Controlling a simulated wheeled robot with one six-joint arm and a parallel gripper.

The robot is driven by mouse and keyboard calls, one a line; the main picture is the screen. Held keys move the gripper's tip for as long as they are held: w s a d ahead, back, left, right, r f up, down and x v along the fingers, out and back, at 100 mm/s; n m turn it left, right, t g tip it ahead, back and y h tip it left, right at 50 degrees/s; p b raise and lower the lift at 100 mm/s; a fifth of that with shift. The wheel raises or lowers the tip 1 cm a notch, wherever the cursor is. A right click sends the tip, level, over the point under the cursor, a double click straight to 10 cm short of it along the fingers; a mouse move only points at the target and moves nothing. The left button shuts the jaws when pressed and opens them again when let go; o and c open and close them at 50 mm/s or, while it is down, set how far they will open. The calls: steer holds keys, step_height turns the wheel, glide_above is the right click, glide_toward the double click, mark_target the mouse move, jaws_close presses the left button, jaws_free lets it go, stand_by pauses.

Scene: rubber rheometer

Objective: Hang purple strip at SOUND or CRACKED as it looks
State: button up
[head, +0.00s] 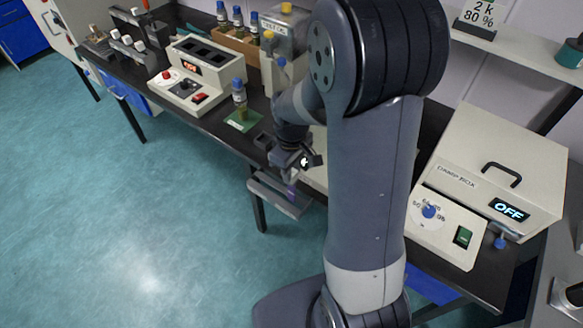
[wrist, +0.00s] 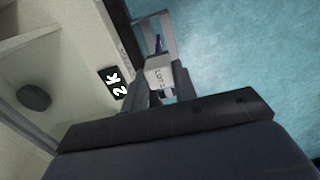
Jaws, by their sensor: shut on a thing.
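My gripper (head: 292,176) is out over the front edge of the bench, left of my arm's upright link. In the wrist view my gripper (wrist: 163,88) is shut on a pale tab lettered "LOT". The purple strip (wrist: 158,44) extends beyond this tab, with a grey frame around or behind it. In the head view only a small purple part of the strip (head: 291,193) shows below the fingers, by a grey bar. Its surface is too small to tell sound from cracked. No SOUND or CRACKED label is readable.
The damp box (head: 510,160), its display reading OFF, stands right. A cream device (head: 195,75) with a lit display and a blue-capped bottle (head: 240,97) on a green mat stand left. Open floor lies before the bench.

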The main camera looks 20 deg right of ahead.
steer(key=shift+f+b, duration=4.05)
steer(key=shift+f, duration=1.15)
steer(key=o, duration=1.1)
steer(key=shift+c, duration=0.2)
steer(key=shift+r, duration=0.2)
steer(key=shift+r+p, duration=2.4)
steer(key=shift+r, duration=0.45)
steer(key=shift+r, duration=0.15)
